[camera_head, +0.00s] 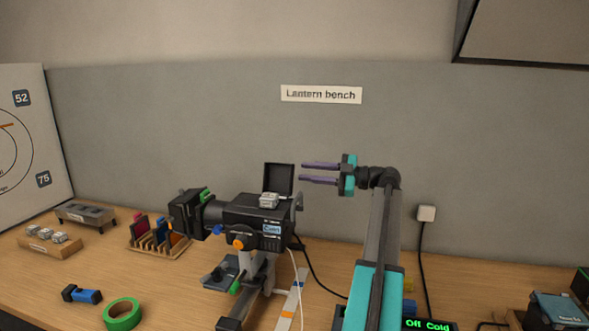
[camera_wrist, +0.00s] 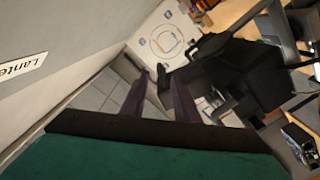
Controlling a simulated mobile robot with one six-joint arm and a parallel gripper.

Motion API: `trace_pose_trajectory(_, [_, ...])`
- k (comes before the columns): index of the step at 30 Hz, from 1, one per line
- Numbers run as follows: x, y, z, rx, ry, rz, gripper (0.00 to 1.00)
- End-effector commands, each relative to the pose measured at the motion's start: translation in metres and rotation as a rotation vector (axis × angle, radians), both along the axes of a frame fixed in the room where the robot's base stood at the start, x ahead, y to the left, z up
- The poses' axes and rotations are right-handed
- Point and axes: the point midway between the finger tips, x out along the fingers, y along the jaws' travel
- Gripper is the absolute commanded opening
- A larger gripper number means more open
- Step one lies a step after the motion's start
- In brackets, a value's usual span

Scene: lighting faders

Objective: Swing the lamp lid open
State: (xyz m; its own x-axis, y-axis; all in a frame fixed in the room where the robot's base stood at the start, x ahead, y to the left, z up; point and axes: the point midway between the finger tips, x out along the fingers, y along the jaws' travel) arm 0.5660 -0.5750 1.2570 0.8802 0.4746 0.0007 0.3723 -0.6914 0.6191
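The lantern (camera_head: 240,220) is a black lamp on a grey stand on the bench, with its nose to the left. Its lid (camera_head: 279,177) stands upright at the back of the housing, swung open, with a silvery block (camera_head: 269,201) showing in front of it. My gripper (camera_head: 303,172) points left, just right of the lid, with its two purple fingers apart and nothing clearly held. In the wrist view my gripper (camera_wrist: 158,75) has the dark lantern body (camera_wrist: 240,75) to its right. Whether a fingertip touches the lid cannot be told.
A rack of coloured pieces (camera_head: 160,236), a block with grey parts (camera_head: 48,243), a green tape roll (camera_head: 122,314) and a blue clamp (camera_head: 81,294) lie on the left. Cables hang behind the lantern. A wall (camera_head: 200,110) stands close behind; the air above the lantern is free.

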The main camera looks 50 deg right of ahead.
Motion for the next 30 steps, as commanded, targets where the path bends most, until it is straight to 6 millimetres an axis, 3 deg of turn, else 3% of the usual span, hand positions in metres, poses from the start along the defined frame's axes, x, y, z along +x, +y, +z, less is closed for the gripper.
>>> trace_pose_trajectory(9, [0.034,0.019,0.001,0.000,0.002,0.002,0.28])
trace_pose_trajectory(23, [0.041,0.022,0.000,0.000,0.000,-0.001,0.28])
trace_pose_trajectory(28, [0.041,0.022,0.000,0.000,0.000,-0.001,0.01])
trace_pose_trajectory(30, [0.041,0.021,0.000,0.001,-0.001,-0.003,0.00])
